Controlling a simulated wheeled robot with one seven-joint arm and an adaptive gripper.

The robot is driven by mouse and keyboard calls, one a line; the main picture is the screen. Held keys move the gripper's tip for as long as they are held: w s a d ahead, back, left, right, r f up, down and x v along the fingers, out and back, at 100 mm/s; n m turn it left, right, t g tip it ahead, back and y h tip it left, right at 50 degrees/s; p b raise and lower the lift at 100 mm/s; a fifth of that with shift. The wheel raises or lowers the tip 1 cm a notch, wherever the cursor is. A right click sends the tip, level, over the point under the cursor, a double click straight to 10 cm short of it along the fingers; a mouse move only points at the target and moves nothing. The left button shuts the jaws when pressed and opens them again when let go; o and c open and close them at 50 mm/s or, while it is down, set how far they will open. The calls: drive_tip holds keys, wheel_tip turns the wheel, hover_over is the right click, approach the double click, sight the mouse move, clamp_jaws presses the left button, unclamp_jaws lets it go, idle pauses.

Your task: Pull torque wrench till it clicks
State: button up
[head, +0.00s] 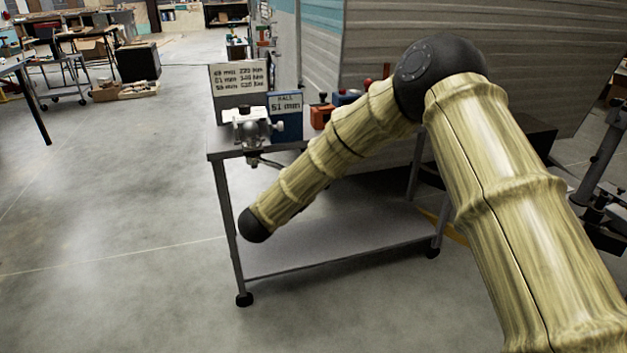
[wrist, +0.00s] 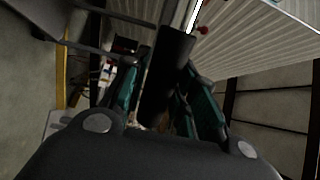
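In the wrist view a black cylinder (wrist: 168,75), which looks like the torque wrench's grip, lies between the teal fingers of my gripper (wrist: 163,88). A bright metal rod (wrist: 195,14) continues beyond its far end. A pale gap shows beside the left finger; contact on the right is too dark to tell. In the head view my forearm hides the gripper and most of the wrench. A metal ball fixture (head: 250,126) stands at the bench's left end.
A sign with sizes and Nm values (head: 239,77) and a blue "BALL 51 mm" box (head: 285,117) stand on the bench (head: 225,152). An orange box (head: 321,117) is beside them. The camper's ribbed wall (head: 370,40) rises behind.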

drive_tip(key=shift+o, duration=1.4)
drive_tip(key=v, duration=1.2)
drive_tip(key=shift+f, duration=0.1)
